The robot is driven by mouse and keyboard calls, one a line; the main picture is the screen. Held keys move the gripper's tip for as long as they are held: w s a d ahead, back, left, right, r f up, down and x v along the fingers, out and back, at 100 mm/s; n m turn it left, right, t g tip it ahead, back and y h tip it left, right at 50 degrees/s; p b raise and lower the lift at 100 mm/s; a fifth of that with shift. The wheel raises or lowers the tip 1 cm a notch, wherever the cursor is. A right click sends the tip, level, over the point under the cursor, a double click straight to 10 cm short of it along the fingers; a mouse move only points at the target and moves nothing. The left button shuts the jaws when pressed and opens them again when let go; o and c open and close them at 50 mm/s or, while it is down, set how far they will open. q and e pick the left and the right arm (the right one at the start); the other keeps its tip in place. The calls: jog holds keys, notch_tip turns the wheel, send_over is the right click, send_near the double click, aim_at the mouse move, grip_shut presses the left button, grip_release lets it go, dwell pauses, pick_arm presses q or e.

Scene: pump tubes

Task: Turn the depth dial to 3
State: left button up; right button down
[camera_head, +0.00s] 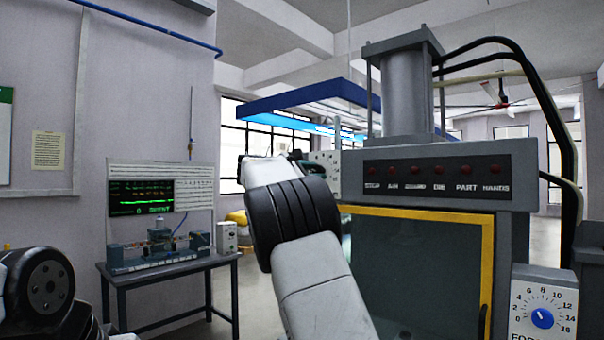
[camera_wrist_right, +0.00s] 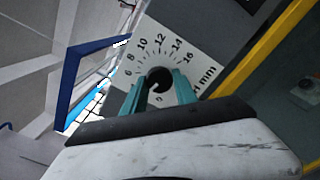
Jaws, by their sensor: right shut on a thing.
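The depth dial is a dark round knob (camera_wrist_right: 158,80) on a white plate (camera_wrist_right: 178,48) with black numbers and "mm", seen in the right wrist view. My right gripper (camera_wrist_right: 157,85) has teal fingers on either side of the knob and is shut on it. Which number the knob points to is not clear, and the fingers cover part of the scale. In the head view the white plate (camera_head: 331,168) shows at the press's left side, and my right forearm and wrist hide most of the gripper. My left gripper is out of view.
The press has a yellow-framed door (camera_head: 415,270) and a row of red lamps (camera_head: 435,169). A second dial with a blue knob (camera_head: 543,317) is at lower right. A table (camera_head: 170,272) with a small rig (camera_head: 160,250) and a screen (camera_head: 141,197) stands at left.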

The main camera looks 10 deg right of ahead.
jog(key=c, duration=1)
grip_release()
jog(key=v, duration=0.8)
